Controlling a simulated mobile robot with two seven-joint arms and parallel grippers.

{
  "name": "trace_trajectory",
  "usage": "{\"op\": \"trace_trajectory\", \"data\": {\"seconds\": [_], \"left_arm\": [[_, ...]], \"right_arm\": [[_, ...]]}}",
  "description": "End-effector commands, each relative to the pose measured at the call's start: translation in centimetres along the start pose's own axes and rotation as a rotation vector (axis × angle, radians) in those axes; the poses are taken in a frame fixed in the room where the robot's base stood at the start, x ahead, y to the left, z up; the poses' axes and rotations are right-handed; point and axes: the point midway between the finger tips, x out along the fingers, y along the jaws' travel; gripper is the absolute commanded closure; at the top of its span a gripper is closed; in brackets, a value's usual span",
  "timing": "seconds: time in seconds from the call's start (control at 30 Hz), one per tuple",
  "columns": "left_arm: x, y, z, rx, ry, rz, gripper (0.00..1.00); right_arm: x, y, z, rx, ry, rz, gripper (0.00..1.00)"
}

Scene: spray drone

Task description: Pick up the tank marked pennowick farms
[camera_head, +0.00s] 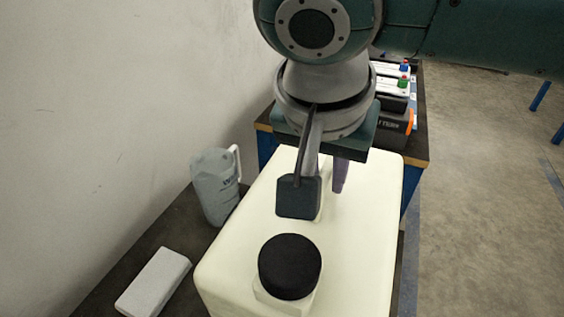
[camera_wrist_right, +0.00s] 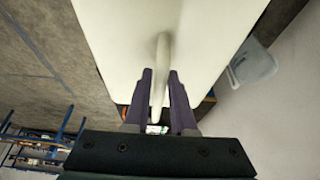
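A large pale cream tank (camera_head: 365,230) with a black round cap (camera_head: 290,266) stands on the dark bench. No marking shows on its visible faces, so I cannot read a name. My right gripper (camera_head: 319,188) points down over the tank's top, behind the cap. In the right wrist view the tank's raised handle (camera_wrist_right: 162,50) runs between the two fingers of my right gripper (camera_wrist_right: 160,75). The fingers are apart, one on each side of the handle, with a narrow gap visible. In the head view the gripper hides most of the handle. My left gripper is not in view.
A translucent measuring jug (camera_head: 214,188) stands left of the tank near the wall. A white block (camera_head: 153,283) lies on the dark bench (camera_head: 172,232) at front left. Boxes with colored knobs (camera_head: 391,87) sit on a table behind. Open floor lies to the right.

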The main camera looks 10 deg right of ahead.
Motion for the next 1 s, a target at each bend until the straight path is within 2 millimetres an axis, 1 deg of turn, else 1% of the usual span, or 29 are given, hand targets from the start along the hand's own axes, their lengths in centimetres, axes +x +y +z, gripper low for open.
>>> {"op": "trace_trajectory", "data": {"seconds": [0.03, 0.2, 1.0], "left_arm": [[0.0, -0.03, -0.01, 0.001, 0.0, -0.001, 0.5], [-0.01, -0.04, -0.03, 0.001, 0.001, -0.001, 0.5], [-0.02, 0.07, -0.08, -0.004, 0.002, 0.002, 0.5]], "right_arm": [[-0.01, 0.0, 0.01, 0.0, 0.0, 0.0, 0.83], [-0.01, 0.0, 0.01, 0.0, 0.0, 0.0, 1.0], [-0.03, 0.01, 0.01, 0.0, 0.0, 0.001, 1.0]]}}
